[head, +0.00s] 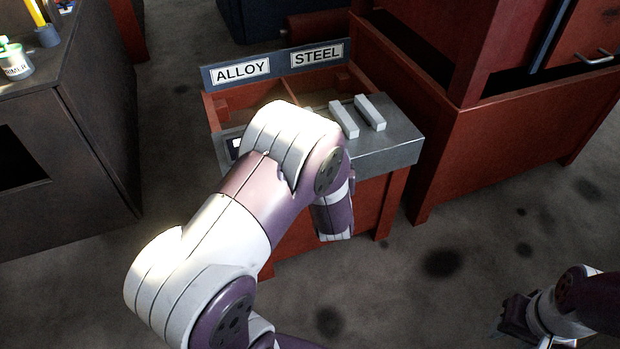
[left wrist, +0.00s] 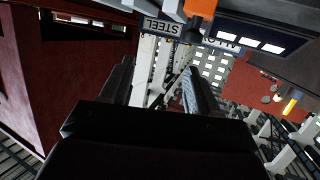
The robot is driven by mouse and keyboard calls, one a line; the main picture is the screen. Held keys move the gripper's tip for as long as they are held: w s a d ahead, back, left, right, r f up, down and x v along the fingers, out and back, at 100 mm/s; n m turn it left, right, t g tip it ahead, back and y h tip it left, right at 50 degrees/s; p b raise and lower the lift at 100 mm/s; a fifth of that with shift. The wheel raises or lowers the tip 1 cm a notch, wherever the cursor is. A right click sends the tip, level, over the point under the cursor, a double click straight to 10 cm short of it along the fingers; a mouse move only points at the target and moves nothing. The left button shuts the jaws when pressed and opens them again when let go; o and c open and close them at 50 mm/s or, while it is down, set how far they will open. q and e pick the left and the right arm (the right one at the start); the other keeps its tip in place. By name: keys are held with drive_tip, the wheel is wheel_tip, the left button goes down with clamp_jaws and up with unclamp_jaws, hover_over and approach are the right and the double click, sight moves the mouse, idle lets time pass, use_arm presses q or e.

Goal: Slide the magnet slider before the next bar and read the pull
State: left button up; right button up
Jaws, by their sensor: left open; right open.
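Two pale grey bars, the left one (head: 344,119) and the right one (head: 370,112), lie side by side on a grey metal block (head: 400,150). My left arm crosses in front of the block's left part and hides it. My left gripper (left wrist: 160,78) shows in the left wrist view, open with nothing between its fingers. An orange piece (left wrist: 203,8) shows at the top of that view; I cannot tell whether it is the magnet slider. My right gripper (head: 508,315) is open at the lower right of the head view, away from the block.
A red bin behind the block carries an ALLOY label (head: 241,71) and a STEEL label (head: 317,54). A dark cabinet (head: 75,150) stands at left with a small can (head: 15,62) on top. A red cabinet (head: 480,130) stands at right.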

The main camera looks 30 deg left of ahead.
use_arm(q)
wheel_tip(320, 180, down, 5)
drive_tip(key=s+a+n+t+y+b, duration=0.1)
drive_tip(key=a+y+b, duration=0.2)
drive_tip(key=y, duration=0.1)
drive_tip(key=b+x, duration=0.2)
drive_tip(key=x, duration=0.3)
drive_tip(key=b+x, duration=0.2)
drive_tip(key=x, duration=0.4)
drive_tip(key=shift+w+a+r, duration=0.1)
drive_tip(key=shift+a+r, duration=0.05)
drive_tip(key=shift+r, duration=0.05)
drive_tip(key=shift+w+a+r, duration=0.1)
drive_tip(key=shift+w+a, duration=0.1)
drive_tip(key=shift+w, duration=0.05)
use_arm(e)
wheel_tip(320, 180, down, 10)
drive_tip(key=shift+w+f, duration=0.2)
drive_tip(key=shift+f, duration=0.05)
